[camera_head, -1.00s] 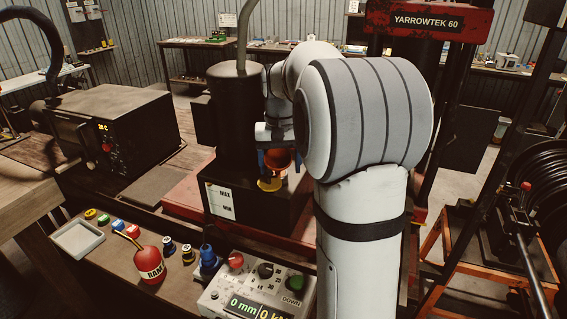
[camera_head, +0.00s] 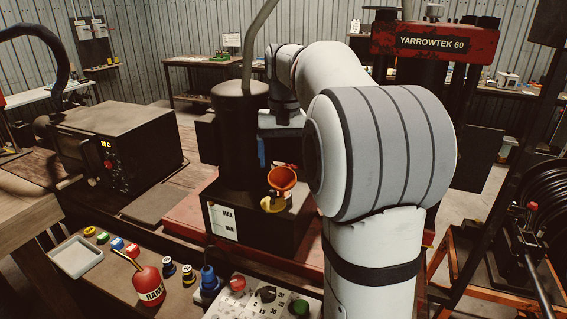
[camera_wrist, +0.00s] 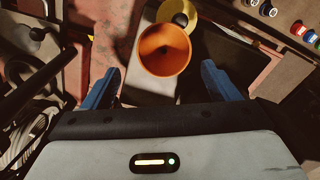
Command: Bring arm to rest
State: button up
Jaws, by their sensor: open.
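My gripper (camera_wrist: 160,72) is open, with a blue finger on each side and nothing held between them. In the wrist view an orange funnel (camera_wrist: 165,50) lies beyond the fingertips, apart from them, with a yellow part (camera_wrist: 178,14) beside it. In the head view the same funnel (camera_head: 283,177) sits tilted on the dark reservoir box with the MAX and MIN label (camera_head: 224,222). My gripper shows there too (camera_head: 264,152), above and behind the funnel, with its far side partly hidden. My arm reaches in from the right.
A dark cylinder (camera_head: 238,130) stands on the reservoir, close left of my gripper. The red YARROWTEK 60 press (camera_head: 432,42) rises behind my arm. A red RAM can (camera_head: 148,287), coloured caps and a control panel (camera_head: 262,297) occupy the front bench.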

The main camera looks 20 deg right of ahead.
jog(key=shift+w, duration=0.1)
dwell(0.3)
jog(key=s+a+f+n+t, duration=0.1)
jog(key=s+a+f, duration=0.2)
jog(key=s, duration=0.4)
jog(key=s+a+f+n+t, duration=0.1)
jog(key=s+a+f, duration=0.3)
jog(key=s, duration=0.4)
jog(key=s+a+f+n+t, duration=0.1)
jog(key=s+a+f+n, duration=0.1)
jog(key=s+f, duration=0.3)
jog(key=shift+s+a+f, duration=0.35)
jog(key=shift+s+a, duration=0.4)
jog(key=shift+s, duration=0.5)
jog(key=shift+c, duration=0.5)
